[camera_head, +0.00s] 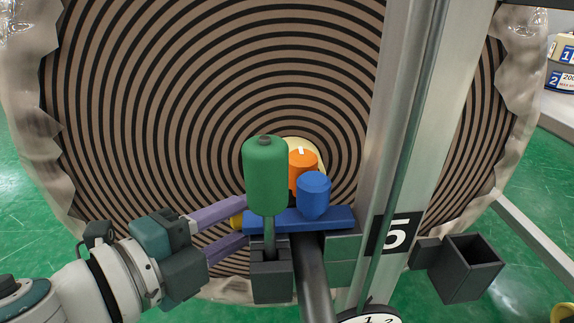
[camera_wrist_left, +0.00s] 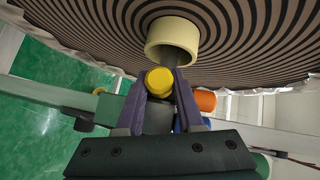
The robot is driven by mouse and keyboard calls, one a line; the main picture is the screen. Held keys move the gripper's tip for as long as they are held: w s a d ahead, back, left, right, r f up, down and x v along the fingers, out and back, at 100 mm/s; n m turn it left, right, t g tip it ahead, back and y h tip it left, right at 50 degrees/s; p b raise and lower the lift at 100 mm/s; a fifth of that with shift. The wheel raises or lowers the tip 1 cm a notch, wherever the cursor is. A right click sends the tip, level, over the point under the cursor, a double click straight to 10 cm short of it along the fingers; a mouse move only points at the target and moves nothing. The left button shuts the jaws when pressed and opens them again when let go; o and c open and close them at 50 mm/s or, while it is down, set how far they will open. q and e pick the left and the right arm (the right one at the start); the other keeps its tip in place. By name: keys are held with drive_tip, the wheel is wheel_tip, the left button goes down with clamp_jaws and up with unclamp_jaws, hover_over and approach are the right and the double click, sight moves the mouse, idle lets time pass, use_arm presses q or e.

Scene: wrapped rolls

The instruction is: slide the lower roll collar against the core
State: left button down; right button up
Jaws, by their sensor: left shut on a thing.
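A large wrapped roll (camera_head: 150,120) with dark spiral layers faces me on end. Its cream core (camera_head: 297,146) is partly hidden behind the handles and shows as a ring in the left wrist view (camera_wrist_left: 168,30). A dark shaft (camera_head: 313,275) runs toward the core. A blue block (camera_head: 340,217) sits across the shaft before the core; I cannot tell for certain that it is the collar. My left gripper (camera_head: 242,221), with purple fingers, is shut on a yellow knob (camera_wrist_left: 160,81) at the block's left side. The knob appears short of the core. My right gripper is not in view.
A green handle (camera_head: 265,175), an orange knob (camera_head: 302,160) and a blue knob (camera_head: 314,192) stand by the block. A metal post (camera_head: 405,150) marked 5 rises on the right. A dark open box (camera_head: 468,268) is beside it. Green floor lies around.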

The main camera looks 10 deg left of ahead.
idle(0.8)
use_arm(q)
drive_tip(key=w, duration=0.1)
drive_tip(key=w+a, duration=0.1)
drive_tip(key=w, duration=0.3)
drive_tip(key=shift+a+f+b, duration=0.1)
drive_tip(key=shift+a+b, duration=0.2)
drive_tip(key=shift+a, duration=0.05)
drive_tip(key=c, duration=0.9)
unclamp_jaws()
drive_tip(key=o, duration=0.3)
drive_tip(key=shift+w, duration=0.2)
drive_tip(key=shift+o, duration=0.3)
drive_tip(key=shift+s, duration=0.1)
